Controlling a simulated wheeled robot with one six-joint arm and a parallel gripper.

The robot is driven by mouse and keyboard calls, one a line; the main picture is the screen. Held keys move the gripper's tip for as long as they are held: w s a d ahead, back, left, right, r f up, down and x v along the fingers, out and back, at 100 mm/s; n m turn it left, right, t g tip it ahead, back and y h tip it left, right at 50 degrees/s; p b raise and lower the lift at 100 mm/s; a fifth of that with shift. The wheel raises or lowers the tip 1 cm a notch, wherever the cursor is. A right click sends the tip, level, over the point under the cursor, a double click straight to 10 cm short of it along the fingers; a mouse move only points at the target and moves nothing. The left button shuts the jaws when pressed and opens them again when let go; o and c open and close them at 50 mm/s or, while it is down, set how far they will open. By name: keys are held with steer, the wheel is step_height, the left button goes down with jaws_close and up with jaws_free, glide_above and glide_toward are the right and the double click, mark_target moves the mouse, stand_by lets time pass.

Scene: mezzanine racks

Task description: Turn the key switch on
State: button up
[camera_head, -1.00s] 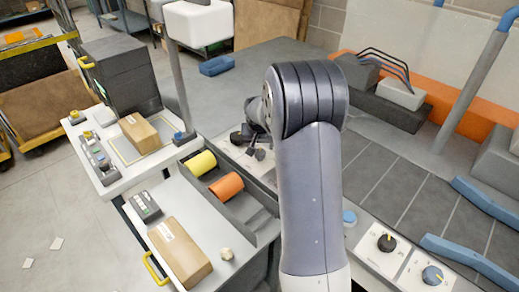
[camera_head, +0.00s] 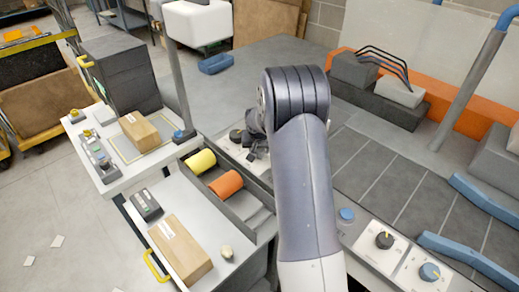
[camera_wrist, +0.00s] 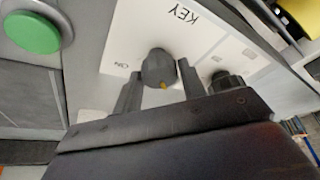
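The key switch (camera_wrist: 158,68) is a dark round knob on a white plate lettered KEY and ON. A yellow mark shows on the knob's side nearest my gripper; the ON lettering is to the left in the wrist view. My gripper (camera_wrist: 160,85) has one finger on each side of the knob, with narrow gaps visible, so it looks open around it. Whether a fingertip touches the knob is hard to tell. In the head view my gripper (camera_head: 256,148) is small and partly hidden by my arm, and the key switch cannot be made out there.
A second dark knob (camera_wrist: 226,82) sits close beside my right finger. A green button (camera_wrist: 32,33) is at upper left. In the head view, a bin holds yellow (camera_head: 201,162) and orange (camera_head: 226,183) cylinders. A black dial (camera_head: 385,240) and blue dial (camera_head: 429,271) are at lower right.

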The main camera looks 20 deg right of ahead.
steer(key=c, duration=0.5)
steer(key=shift+c, duration=0.2)
steer(key=shift+f+m+b, duration=0.15)
steer(key=shift+m+b, duration=0.15)
steer(key=shift+b, duration=0.4)
steer(key=m+h+b, duration=0.1)
steer(key=m+b, duration=0.1)
steer(key=b, duration=0.1)
steer(key=shift+w+a+f, duration=0.1)
steer(key=shift+f, duration=0.05)
steer(key=m+b, duration=0.2)
steer(key=m+g+h+b, duration=0.1)
steer(key=m+b, duration=0.1)
steer(key=shift+a+m+g, duration=0.1)
steer(key=shift+m+g, duration=0.2)
steer(key=m, duration=0.1)
steer(key=m+g, duration=0.1)
steer(key=m, duration=0.1)
steer(key=m+g, duration=0.1)
steer(key=m, duration=0.1)
steer(key=shift+w+r+h+b, duration=0.2)
steer(key=shift+r+h+b, duration=0.1)
steer(key=shift+h+b, duration=0.1)
steer(key=m+g, duration=0.1)
steer(key=m, duration=0.1)
steer(key=m+g+p, duration=0.1)
steer(key=m, duration=0.2)
steer(key=shift+w, duration=0.1)
steer(key=shift+m+y, duration=0.3)
steer(key=shift+m, duration=0.2)
